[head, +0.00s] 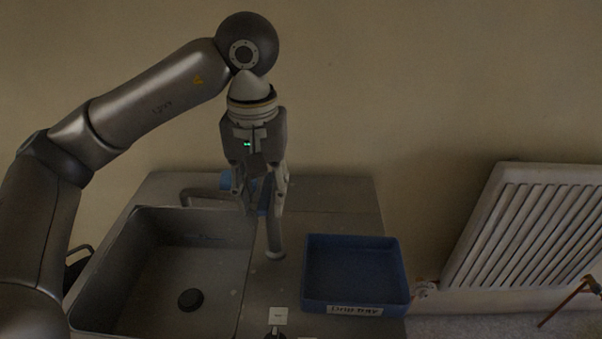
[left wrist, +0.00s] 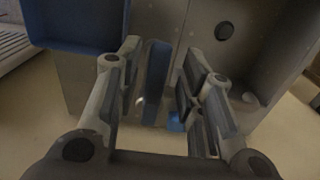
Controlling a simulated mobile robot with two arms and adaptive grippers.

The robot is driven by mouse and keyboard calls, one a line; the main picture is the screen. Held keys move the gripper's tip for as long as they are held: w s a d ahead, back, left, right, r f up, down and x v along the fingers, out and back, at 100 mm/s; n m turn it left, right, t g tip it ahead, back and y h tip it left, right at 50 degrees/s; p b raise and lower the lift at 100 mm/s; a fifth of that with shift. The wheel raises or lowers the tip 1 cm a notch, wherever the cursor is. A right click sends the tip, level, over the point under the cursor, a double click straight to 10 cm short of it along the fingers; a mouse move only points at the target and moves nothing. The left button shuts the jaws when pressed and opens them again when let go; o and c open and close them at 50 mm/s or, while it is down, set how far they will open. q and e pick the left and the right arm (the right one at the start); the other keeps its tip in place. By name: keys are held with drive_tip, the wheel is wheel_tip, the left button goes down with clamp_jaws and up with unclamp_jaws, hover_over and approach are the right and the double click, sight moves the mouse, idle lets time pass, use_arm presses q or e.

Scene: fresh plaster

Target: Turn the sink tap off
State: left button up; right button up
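The grey sink tap stands at the right edge of the sink (head: 140,270); its post (head: 275,243) shows below my gripper and its spout (head: 200,194) reaches left. My left gripper (head: 259,206) points down over the tap and hides much of its top. A blue lever (left wrist: 156,75) shows between the spread fingers of my left gripper (left wrist: 158,88) in the left wrist view, with a visible gap on each side. A smaller blue part (left wrist: 175,122) is below it. I cannot make out any running water. My right gripper is out of view.
A blue tray (head: 357,307) with a label stands on the counter right of the tap. A small white tag (head: 278,315) is at the counter's front. A white radiator (head: 525,225) is at the right. The plain wall is close behind the counter.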

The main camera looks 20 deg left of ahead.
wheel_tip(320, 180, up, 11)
drive_tip(key=p, duration=1)
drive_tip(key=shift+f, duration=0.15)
